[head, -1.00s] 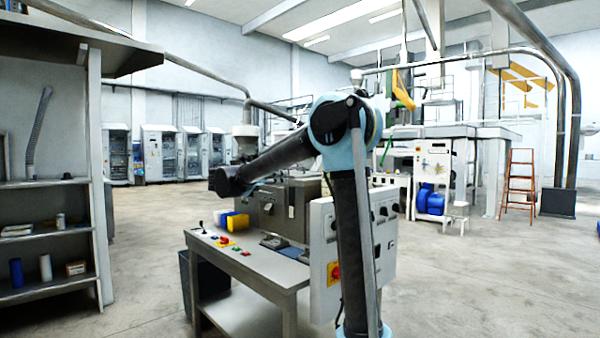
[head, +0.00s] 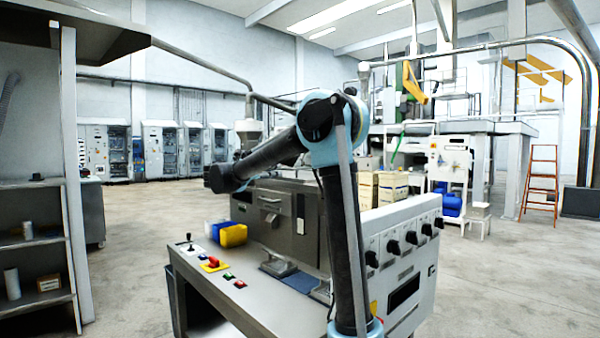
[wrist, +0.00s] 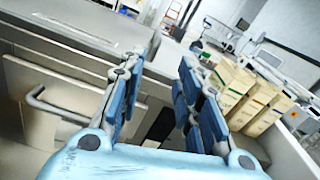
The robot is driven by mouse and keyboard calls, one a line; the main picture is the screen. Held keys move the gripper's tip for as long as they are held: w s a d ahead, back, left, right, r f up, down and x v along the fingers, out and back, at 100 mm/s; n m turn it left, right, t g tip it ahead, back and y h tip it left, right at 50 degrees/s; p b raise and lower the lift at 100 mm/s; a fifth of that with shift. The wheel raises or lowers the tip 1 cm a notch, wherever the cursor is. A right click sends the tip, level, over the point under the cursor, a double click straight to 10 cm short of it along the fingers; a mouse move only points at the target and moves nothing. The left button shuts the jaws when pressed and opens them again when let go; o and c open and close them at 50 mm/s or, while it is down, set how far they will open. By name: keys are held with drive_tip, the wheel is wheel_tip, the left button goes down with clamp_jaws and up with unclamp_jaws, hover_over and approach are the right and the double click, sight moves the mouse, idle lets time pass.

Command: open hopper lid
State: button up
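The roller sheeter's steel hopper box (head: 285,220) stands behind the grey worktop, left of my arm. Its flat top, which looks like the lid (head: 290,184), appears closed, partly hidden by my arm. In the wrist view, a flat steel top (wrist: 75,32) is at upper left. Below it a bar handle (wrist: 50,106) is on a steel front panel; I cannot tell whether it belongs to the lid. My gripper (wrist: 163,60) has its two blue-padded fingers spread apart, with nothing between them. The fingers are right of the handle and not touching it. The head view does not show the fingers clearly.
A white control box with black knobs (head: 402,243) stands right of my arm. Yellow (head: 234,235) and blue containers sit by the hopper box. The worktop (head: 215,275) has a red switch and buttons. Stacked cartons (wrist: 245,92) are beyond. A shelf (head: 35,245) stands left; floor between is clear.

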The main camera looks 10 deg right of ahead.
sight(299, 169)
drive_tip(key=x, duration=1.8)
drive_tip(key=shift+w+a, duration=0.1)
drive_tip(key=shift+w, duration=0.2)
drive_tip(key=shift+c, duration=0.2)
clamp_jaws()
